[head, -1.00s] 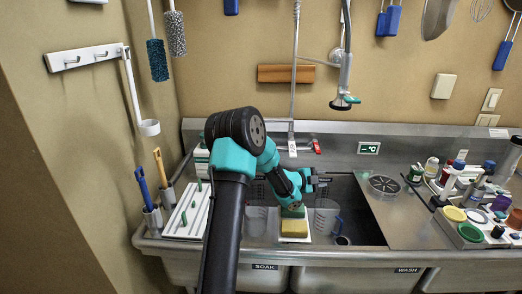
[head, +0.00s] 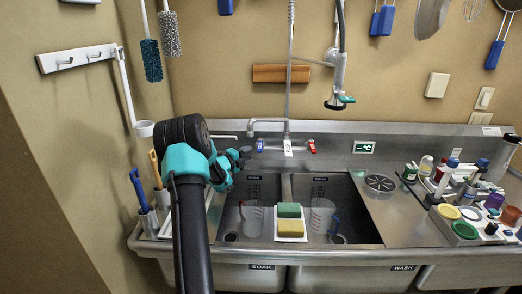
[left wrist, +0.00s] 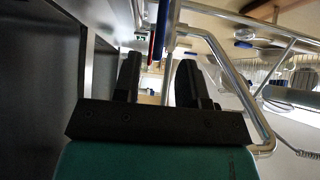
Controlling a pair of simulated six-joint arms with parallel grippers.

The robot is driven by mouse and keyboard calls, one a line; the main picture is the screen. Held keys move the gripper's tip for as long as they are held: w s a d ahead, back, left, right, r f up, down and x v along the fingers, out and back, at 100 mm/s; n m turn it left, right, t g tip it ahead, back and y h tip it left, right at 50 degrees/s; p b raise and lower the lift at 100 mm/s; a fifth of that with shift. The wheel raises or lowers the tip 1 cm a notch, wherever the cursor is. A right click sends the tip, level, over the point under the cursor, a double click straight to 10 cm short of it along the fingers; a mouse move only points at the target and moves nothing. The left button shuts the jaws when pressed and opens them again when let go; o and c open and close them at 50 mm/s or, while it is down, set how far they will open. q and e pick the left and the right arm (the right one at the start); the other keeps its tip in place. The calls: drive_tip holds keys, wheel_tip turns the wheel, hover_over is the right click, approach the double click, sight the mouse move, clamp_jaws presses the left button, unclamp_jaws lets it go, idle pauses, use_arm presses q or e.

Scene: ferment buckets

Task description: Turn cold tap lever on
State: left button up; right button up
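The tap (head: 287,137) stands at the back of the sink, with a blue lever (head: 261,145) on its left and a red lever (head: 311,146) on its right. My left gripper (head: 247,154) is just left of the blue lever, over the back of the left basin. In the left wrist view its two dark fingers (left wrist: 159,82) are apart with nothing between them. The blue lever (left wrist: 161,20) and the red lever (left wrist: 152,48) show beyond the fingertips there. I cannot tell if a finger touches the lever. My right gripper is out of view.
A green sponge (head: 289,210) and a yellow sponge (head: 290,228) lie on a white tray between the basins. Clear jugs (head: 252,218) stand on either side. A spray hose (head: 338,75) hangs above right. Bottles and lids crowd the right counter.

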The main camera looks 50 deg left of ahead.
sight(260, 147)
use_arm(q)
drive_tip(key=shift+w, duration=0.1)
drive_tip(key=shift+w+a, duration=0.2)
drive_tip(key=shift+w, duration=1.65)
drive_tip(key=shift+w+a, duration=0.2)
drive_tip(key=shift+w, duration=1.6)
clamp_jaws()
